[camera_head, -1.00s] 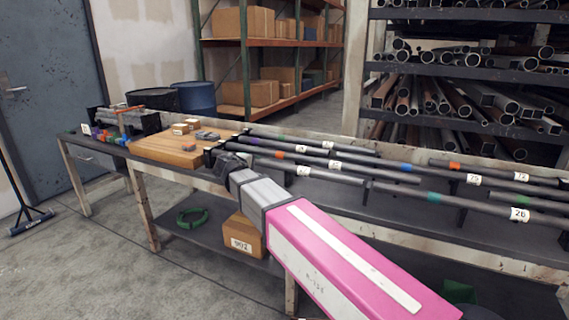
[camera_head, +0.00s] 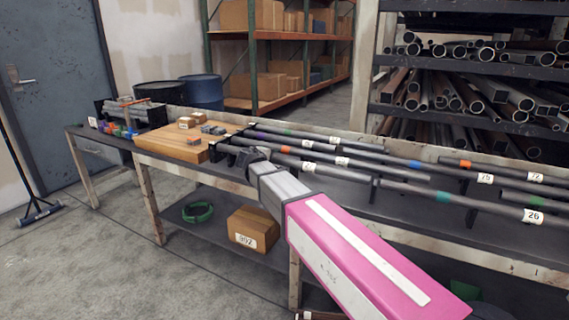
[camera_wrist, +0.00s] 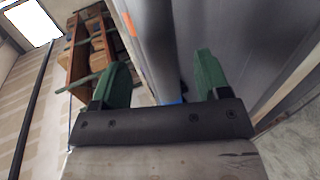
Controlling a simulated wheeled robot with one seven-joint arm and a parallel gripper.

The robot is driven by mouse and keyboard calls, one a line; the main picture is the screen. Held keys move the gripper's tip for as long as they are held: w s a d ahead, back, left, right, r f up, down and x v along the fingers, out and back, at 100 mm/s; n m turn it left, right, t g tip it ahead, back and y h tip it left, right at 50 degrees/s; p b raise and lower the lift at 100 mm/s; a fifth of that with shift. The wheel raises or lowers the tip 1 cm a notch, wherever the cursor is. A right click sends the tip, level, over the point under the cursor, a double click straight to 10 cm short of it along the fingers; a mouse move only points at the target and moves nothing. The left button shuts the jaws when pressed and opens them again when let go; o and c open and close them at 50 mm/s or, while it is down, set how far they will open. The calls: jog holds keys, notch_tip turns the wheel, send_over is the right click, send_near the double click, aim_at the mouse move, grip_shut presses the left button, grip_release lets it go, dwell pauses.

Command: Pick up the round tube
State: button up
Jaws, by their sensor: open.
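Several long round grey tubes lie along black rests on the long table (camera_head: 330,195), with coloured bands and number tags. One tube with a blue band (camera_head: 416,164) runs along the middle. My gripper (camera_head: 226,153) is at the left ends of the tubes, beside the wooden board. In the wrist view my gripper (camera_wrist: 162,62) shows two green fingers standing apart. A grey tube (camera_wrist: 153,45) with a blue band runs through the gap between them in the picture. The jaws do not touch it visibly, and its depth against the fingertips is unclear.
A wooden board (camera_head: 168,143) with small blocks lies left of the tubes. A cardboard box (camera_head: 250,227) and green coil (camera_head: 198,212) sit on the lower shelf. A pipe rack (camera_head: 470,100) and blue drum (camera_head: 203,92) stand behind.

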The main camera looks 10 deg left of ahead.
aim_at(274, 159)
jog(key=x, duration=0.3)
jog(key=shift+w+d+f, duration=0.1)
jog(key=shift+w, duration=0.15)
grip_shut()
